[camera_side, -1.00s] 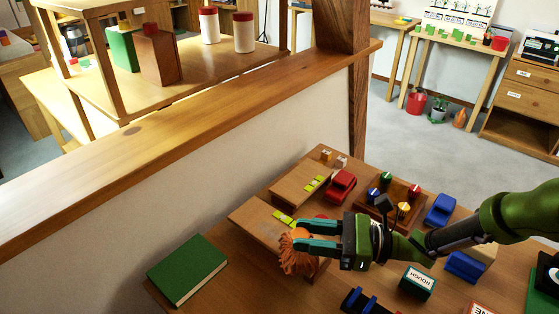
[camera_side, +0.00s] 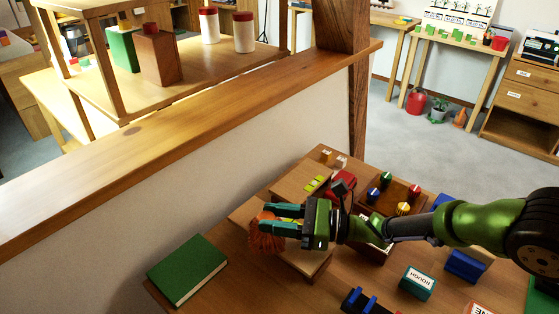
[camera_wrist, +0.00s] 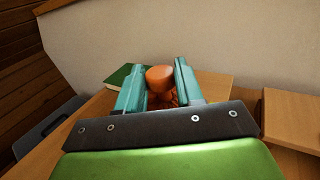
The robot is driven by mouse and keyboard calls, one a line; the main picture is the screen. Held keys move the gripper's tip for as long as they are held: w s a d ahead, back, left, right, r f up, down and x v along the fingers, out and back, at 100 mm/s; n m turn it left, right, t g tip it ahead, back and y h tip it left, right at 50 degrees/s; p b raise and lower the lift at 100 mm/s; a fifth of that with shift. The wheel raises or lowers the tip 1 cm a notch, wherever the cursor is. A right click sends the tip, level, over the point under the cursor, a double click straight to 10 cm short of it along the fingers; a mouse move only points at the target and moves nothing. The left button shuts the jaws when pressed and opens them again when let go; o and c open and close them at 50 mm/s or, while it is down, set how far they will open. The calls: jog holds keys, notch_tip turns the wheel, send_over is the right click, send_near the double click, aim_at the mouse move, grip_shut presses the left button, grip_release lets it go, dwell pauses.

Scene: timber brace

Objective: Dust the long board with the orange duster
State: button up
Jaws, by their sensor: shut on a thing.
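The orange duster (camera_side: 266,239) is held between the teal fingers of my gripper (camera_side: 268,219), with its shaggy head hanging down. In the wrist view its rounded orange handle (camera_wrist: 160,77) sits between the two fingers, and the shaggy part shows below it. A long wooden board (camera_side: 190,127) runs along the top of the low wall, behind and above the gripper. The duster is apart from this board. It hangs over or near a smaller wooden board on the table; I cannot tell whether they touch.
A green book (camera_side: 187,268) lies left of the gripper. The table also holds a red toy car (camera_side: 343,181), a wooden tray of coloured pegs (camera_side: 405,194) and blue blocks (camera_side: 466,265). A wooden post (camera_side: 357,110) rises at the board's right end. The wall face (camera_side: 130,240) stands close behind the table.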

jog(key=shift+w+a, duration=1.1)
jog(key=shift+s+d, duration=3.6)
jog(key=shift+d, duration=0.05)
jog(key=shift+s+d+r, duration=0.1)
jog(key=shift+s+d, duration=0.3)
jog(key=shift+s, duration=0.05)
notch_tip(320, 180, up, 8)
